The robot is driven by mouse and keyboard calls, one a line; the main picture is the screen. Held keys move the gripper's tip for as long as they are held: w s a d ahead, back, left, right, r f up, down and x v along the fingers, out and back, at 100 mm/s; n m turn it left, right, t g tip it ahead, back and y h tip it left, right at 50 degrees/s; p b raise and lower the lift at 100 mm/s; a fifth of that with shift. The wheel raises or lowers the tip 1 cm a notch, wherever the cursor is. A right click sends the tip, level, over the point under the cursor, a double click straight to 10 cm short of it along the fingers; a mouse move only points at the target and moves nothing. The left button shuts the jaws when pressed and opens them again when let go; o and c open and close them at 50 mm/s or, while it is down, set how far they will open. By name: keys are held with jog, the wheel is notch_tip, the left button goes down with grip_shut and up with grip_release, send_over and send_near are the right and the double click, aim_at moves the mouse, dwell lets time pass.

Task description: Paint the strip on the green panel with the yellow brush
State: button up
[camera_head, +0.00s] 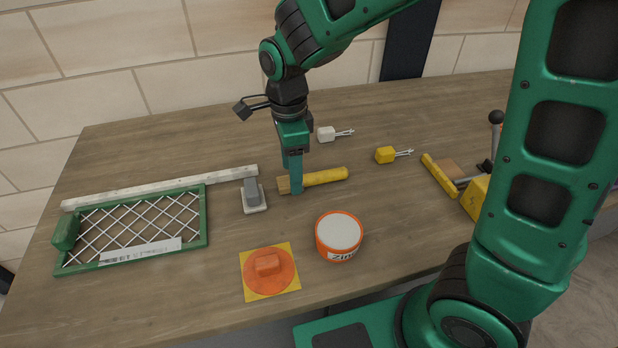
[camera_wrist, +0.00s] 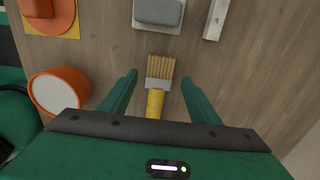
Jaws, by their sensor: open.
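The yellow brush (camera_head: 325,176) lies flat on the table, its bristles (camera_head: 284,186) pointing left in the head view. My gripper (camera_head: 294,188) is open and points down over the bristle end of the brush. In the wrist view the brush (camera_wrist: 157,88) lies between the two spread fingers of my gripper (camera_wrist: 158,82), apart from both. The far end of its handle is hidden there by my gripper body. The green panel (camera_head: 205,218) lies at the left of the table, with crossed white wires inside its frame and a white strip (camera_head: 140,251) along its near side.
An orange tin (camera_head: 338,236) marked as zinc stands in front of the brush. An orange block on a yellow plate (camera_head: 288,284) and a grey block on a white plate (camera_head: 254,205) lie nearby. A long pale bar (camera_head: 160,187) lies behind the panel. Small tools lie at the right.

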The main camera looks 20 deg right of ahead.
jog(key=shift+f, duration=0.8)
jog(key=shift+c, duration=0.3)
jog(key=c, duration=1.1)
jog(key=shift+r, duration=0.6)
notch_tip(320, 180, up, 3)
jog(key=shift+f, duration=0.2)
jog(key=s+a+r, duration=0.7)
jog(key=s+a, duration=0.1)
jog(key=shift+s+a+r, duration=0.15)
jog(key=shift+s, duration=0.05)
